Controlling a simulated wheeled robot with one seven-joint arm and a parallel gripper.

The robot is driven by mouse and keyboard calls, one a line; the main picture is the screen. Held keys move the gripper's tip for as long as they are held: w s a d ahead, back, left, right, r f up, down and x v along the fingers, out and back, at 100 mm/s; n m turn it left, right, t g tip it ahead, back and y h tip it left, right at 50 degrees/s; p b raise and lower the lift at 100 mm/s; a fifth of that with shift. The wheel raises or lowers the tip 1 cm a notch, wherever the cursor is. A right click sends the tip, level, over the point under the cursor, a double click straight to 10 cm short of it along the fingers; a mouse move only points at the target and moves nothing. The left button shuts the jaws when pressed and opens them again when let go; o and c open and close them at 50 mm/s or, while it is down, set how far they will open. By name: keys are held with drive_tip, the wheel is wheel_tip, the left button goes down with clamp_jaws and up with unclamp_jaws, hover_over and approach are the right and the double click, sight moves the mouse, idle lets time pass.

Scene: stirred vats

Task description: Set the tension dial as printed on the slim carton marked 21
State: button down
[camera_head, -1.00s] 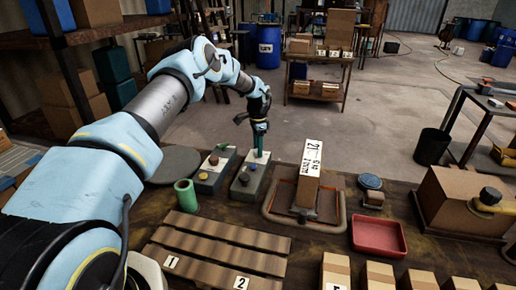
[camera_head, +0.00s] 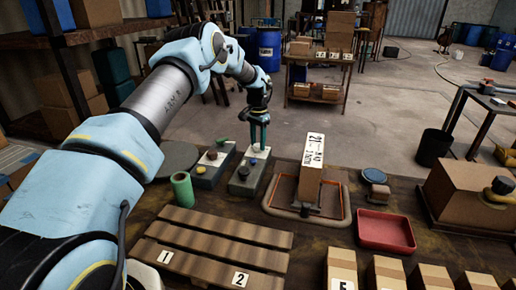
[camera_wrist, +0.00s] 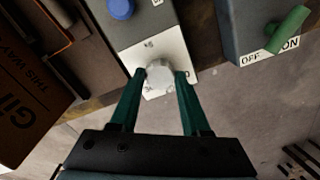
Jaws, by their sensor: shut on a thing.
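The slim carton (camera_head: 309,184) stands upright in a tray with an orange rim (camera_head: 279,205). Its white label shows 21 at the top, with smaller marks below that I cannot read. The tension dial (camera_wrist: 159,75) is a round pale knob on a white plate at the end of a grey box (camera_head: 245,181). The plate has small printed figures around the knob, too small to read surely. My gripper (camera_wrist: 161,75) has its green fingers on either side of the knob, shut on it. It also shows over the box in the head view (camera_head: 260,147).
A second grey box (camera_head: 208,171) stands left of the dial box; its green lever (camera_wrist: 288,30) by an OFF/ON label shows in the wrist view. A blue button (camera_wrist: 121,8) is on the dial box. A red tray (camera_head: 385,231) and slatted pallet (camera_head: 215,238) lie nearer.

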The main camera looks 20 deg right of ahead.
sight(258, 145)
drive_tip(key=shift+n+b, duration=1)
drive_tip(key=shift+n, duration=1.2)
drive_tip(key=shift+c, duration=1.9)
unclamp_jaws()
drive_tip(key=shift+r, duration=0.1)
wheel_tip(258, 145, up, 11)
drive_tip(key=b, duration=0.2)
drive_tip(key=shift+f, duration=0.2)
